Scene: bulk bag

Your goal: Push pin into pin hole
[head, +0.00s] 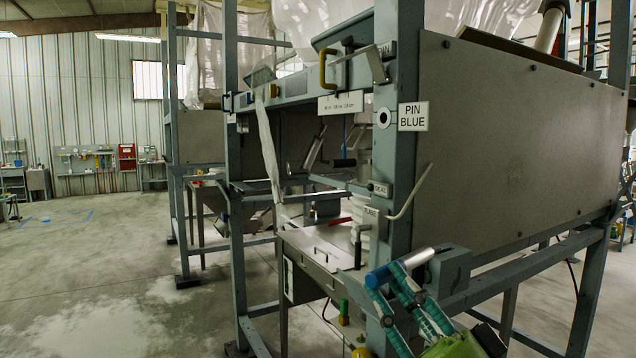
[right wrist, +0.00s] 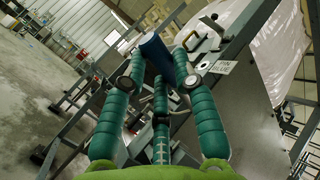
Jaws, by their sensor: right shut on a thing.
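The pin (head: 416,259) is a cylinder with a blue end at left and a white end at right. My right gripper (head: 391,276) has teal padded fingers shut on it, low in front of the frame's post. In the right wrist view the blue part of the pin (right wrist: 155,54) lies between the fingertips. The pin hole (head: 383,118) is a dark hole in a white ring on the post, beside the "PIN BLUE" label (head: 413,116). The held pin is well below the hole and apart from it, tilted. My left gripper is not in view.
A bent metal rod (head: 411,192) sticks out from the post between hole and gripper. A large grey panel (head: 520,135) stands right of the post. A yellow handle (head: 327,68) is up left. A small metal table (head: 318,248) stands below. Open floor (head: 90,270) lies left.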

